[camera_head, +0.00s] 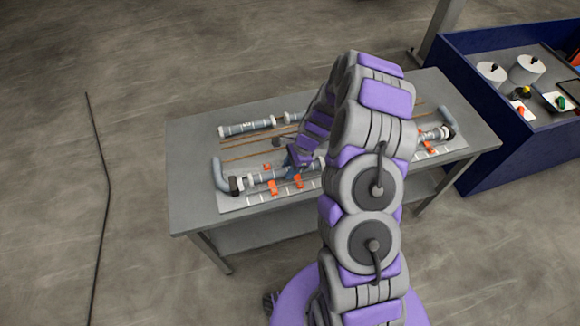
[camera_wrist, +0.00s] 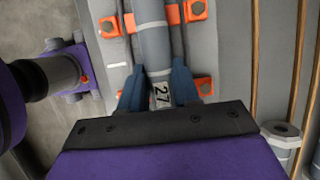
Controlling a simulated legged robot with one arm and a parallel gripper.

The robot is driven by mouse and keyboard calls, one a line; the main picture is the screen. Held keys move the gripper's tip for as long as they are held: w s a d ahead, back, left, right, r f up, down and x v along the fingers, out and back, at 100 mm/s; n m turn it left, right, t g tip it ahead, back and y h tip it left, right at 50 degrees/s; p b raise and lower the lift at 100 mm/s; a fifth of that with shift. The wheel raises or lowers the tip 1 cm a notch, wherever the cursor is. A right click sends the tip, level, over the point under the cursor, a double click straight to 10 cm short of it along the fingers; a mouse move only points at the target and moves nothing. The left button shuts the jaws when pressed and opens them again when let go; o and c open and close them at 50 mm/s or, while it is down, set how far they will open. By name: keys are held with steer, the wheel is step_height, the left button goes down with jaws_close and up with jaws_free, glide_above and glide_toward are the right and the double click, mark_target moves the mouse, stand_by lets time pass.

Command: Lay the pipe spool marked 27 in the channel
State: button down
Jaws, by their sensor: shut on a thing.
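The grey pipe spool marked 27 (camera_wrist: 152,42) lies between the blue fingers of my gripper (camera_wrist: 158,78) in the wrist view. My gripper (camera_head: 297,163) is shut on the spool, low over the table's near side in the head view. The pipe runs lengthwise between orange clips (camera_wrist: 196,10) on both sides, along the line of the channel. I cannot tell whether it touches the channel's bottom. My arm hides much of this part in the head view.
The grey table (camera_head: 195,210) holds other pipework: a flanged pipe (camera_head: 246,128) at the back, an elbow (camera_head: 222,176) at left, another elbow (camera_head: 450,117) at right. Thin brown rods (camera_wrist: 300,70) run alongside. A blue-walled bin (camera_head: 505,165) stands right of the table.

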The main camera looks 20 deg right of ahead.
steer(key=c, duration=1.1)
jaws_free()
steer(key=shift+a, duration=0.35)
steer(key=shift+c, duration=0.2)
steer(key=o, duration=0.4)
steer(key=shift+a, duration=0.4)
steer(key=shift+d, duration=0.6)
steer(key=shift+d+r, duration=0.2)
steer(key=shift+r, duration=0.05)
steer(key=p+v, duration=0.3)
steer(key=v, duration=1.3)
steer(key=shift+a+r, duration=0.3)
steer(key=shift+r, duration=0.05)
steer(key=shift+d, duration=0.15)
